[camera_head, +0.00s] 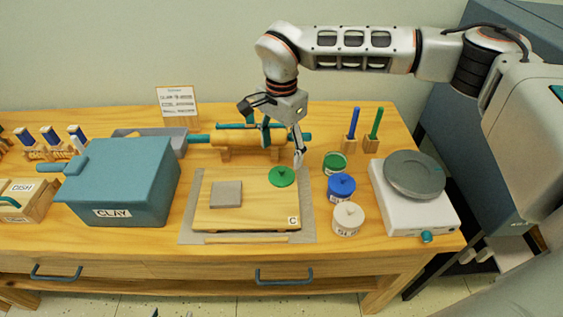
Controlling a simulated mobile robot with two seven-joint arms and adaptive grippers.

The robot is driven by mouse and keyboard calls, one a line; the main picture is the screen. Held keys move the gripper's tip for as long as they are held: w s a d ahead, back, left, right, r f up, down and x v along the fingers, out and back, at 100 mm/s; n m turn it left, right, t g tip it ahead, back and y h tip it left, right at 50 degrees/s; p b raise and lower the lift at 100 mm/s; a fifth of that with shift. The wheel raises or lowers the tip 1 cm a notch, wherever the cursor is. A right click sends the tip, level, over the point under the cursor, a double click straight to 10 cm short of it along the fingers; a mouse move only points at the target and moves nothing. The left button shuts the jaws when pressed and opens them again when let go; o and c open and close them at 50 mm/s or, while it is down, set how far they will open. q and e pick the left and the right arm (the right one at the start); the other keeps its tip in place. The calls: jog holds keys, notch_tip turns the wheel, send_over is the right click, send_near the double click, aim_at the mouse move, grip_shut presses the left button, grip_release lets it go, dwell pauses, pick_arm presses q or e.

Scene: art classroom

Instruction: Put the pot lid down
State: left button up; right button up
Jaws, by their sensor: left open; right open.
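The green pot lid (282,177) lies on the wooden board (245,215) marked C, near its back right corner. A pot with green contents (335,163) stands lidless just right of the board. The blue-lidded pot (341,187) and the white-lidded pot (348,217) stand in front of it. My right gripper (283,152) comes in from the right and hangs above and behind the green lid. It is open and appears empty, apart from the lid. My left gripper is not in view.
A grey square block (226,194) lies on the board. A rolling pin (240,140) on a stand is behind it. A teal clay box (123,182) stands left, and a white scale (415,205) right. Blue and green tools (376,123) stand upright at the back.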

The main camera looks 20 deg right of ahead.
aim_at(282, 168)
notch_tip(282, 168, up, 5)
dwell(0.7)
